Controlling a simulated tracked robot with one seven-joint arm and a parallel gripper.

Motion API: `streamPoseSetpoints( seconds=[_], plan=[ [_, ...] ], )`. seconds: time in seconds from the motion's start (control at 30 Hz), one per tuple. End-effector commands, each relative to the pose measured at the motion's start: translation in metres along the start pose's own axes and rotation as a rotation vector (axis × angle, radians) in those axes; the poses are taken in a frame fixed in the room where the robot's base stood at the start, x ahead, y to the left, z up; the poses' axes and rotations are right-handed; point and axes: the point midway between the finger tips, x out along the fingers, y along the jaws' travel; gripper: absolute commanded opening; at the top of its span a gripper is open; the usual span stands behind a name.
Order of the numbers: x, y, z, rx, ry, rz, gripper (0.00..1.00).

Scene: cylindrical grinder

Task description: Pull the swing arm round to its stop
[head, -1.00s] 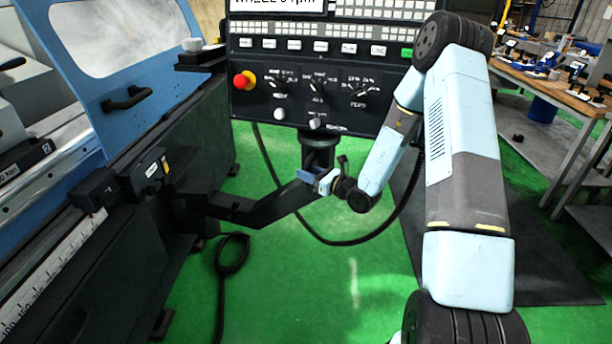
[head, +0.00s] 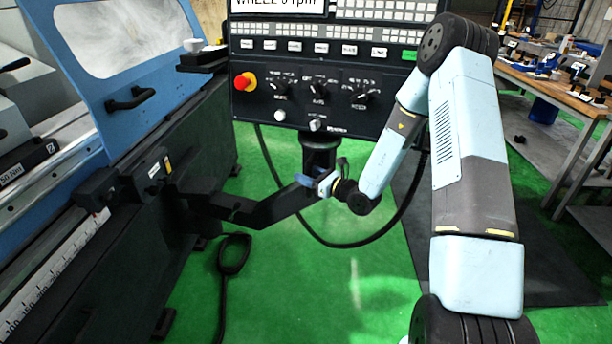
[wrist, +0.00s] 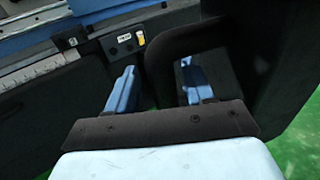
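The swing arm (head: 262,209) is a black bent beam. It runs from the dark machine side to a post (head: 320,148) under the control panel (head: 330,100). My gripper (head: 308,182) is at the post end of the beam, below the panel. In the wrist view, the blue fingers of my gripper (wrist: 160,88) stand on either side of a black curved handle (wrist: 185,40). The handle is mostly hidden in the head view.
The grinder (head: 150,200) with its blue door (head: 125,60) fills the left. A workbench (head: 560,90) stands at the right. Green floor in the front middle is clear.

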Motion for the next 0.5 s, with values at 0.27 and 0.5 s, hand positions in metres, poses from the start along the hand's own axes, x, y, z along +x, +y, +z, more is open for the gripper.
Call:
streamPoseSetpoints(
  seconds=[0.27,0.5],
  plan=[
    [-0.009,-0.001,0.000,0.000,0.001,-0.001,0.52],
    [-0.049,-0.002,0.000,0.000,0.001,-0.004,0.52]
  ],
)
